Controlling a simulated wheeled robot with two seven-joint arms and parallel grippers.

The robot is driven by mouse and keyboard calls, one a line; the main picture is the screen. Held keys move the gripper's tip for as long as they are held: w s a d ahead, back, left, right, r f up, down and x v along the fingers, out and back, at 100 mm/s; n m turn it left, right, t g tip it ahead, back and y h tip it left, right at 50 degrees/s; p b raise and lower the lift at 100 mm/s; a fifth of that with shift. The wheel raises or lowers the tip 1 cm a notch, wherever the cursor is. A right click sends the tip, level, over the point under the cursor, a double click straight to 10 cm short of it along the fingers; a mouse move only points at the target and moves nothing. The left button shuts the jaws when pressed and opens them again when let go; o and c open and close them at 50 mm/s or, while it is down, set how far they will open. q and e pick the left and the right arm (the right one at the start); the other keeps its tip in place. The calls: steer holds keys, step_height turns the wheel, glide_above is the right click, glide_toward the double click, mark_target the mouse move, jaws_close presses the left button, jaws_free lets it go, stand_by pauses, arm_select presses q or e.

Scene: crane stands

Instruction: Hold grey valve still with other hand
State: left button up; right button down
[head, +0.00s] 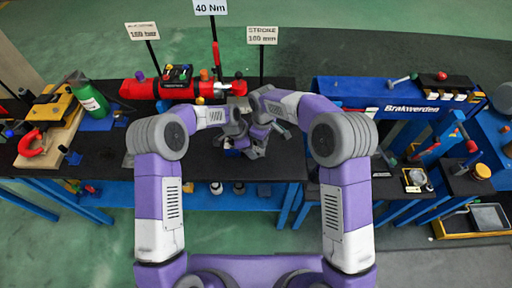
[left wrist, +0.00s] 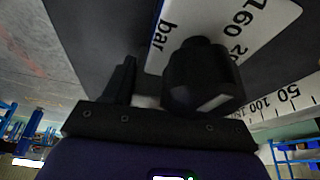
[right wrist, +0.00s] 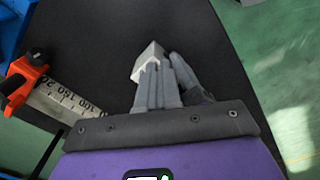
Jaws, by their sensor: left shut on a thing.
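In the head view both arms reach to the middle of the black bench. My left gripper (head: 240,138) and my right gripper (head: 258,146) are close together there, and they hide much of what lies between them. In the left wrist view the dark fingers (left wrist: 155,88) are shut on a small pale thing (left wrist: 148,102), mostly hidden. In the right wrist view the grey fingers (right wrist: 170,85) lie close together, with a pale grey block (right wrist: 150,60) at their tips. I cannot tell whether they grip it. I cannot make out the grey valve for certain.
A red cylinder (head: 168,89) lies behind the grippers, with signs above. A green bottle (head: 91,98) and a red clamp (head: 31,144) are at the left. A blue "Brakwerden" unit (head: 345,90) stands at the right. Dark bench top is bare left of the grippers.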

steer(key=shift+s+a, duration=0.15)
steer(key=shift+a, duration=0.1)
step_height(320, 180, up, 6)
steer(key=shift+d, duration=0.4)
stand_by(0.3)
steer(key=shift+s, duration=0.1)
step_height(320, 180, down, 6)
steer(key=m, duration=0.6)
steer(key=shift+a, duration=0.3)
stand_by(0.4)
steer(key=shift+a, duration=0.3)
stand_by(0.8)
